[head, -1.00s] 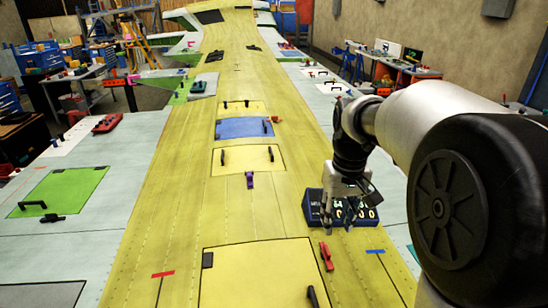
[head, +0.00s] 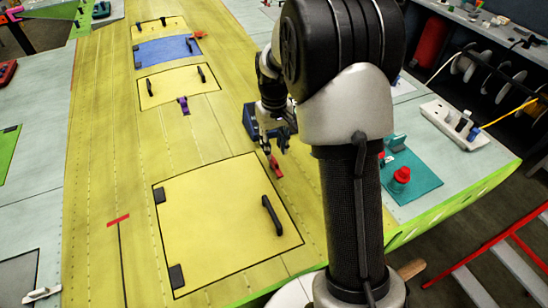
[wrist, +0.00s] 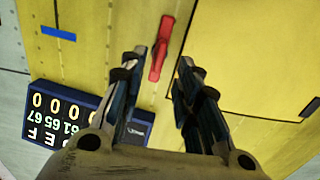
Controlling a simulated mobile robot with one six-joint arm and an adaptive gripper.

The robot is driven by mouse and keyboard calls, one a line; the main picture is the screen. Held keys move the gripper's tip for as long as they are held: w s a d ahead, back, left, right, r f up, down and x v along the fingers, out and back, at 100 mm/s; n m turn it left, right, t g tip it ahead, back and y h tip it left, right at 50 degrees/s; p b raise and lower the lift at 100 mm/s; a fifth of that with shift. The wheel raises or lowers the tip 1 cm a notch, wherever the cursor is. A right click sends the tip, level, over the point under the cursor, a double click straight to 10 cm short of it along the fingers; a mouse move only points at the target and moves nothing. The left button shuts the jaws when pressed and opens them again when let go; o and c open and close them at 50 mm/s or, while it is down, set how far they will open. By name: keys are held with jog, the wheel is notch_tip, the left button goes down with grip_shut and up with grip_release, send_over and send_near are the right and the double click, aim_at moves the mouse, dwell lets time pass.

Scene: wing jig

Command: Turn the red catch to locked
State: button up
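In the wrist view the red catch (wrist: 161,50) lies lengthwise, slightly tilted, ahead of and between the finger lines. My gripper (wrist: 163,62) is open and empty, one finger to each side of the catch's line. In the head view my gripper (head: 277,140) hangs close to the catch's far end. I cannot tell its exact height or whether it touches. No locked or unlocked marking is readable.
A dark blue counter box (wrist: 62,118) with white digits stands beside my gripper. The large panel has a black handle (head: 271,215). A purple catch (head: 183,104) lies farther left. A teal mat with a red knob (head: 401,176) is right of my arm.

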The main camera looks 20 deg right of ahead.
aim_at(274, 159)
notch_tip(274, 159, down, 5)
jog(key=shift+f, duration=0.2)
jog(key=shift+c, duration=0.5)
grip_shut()
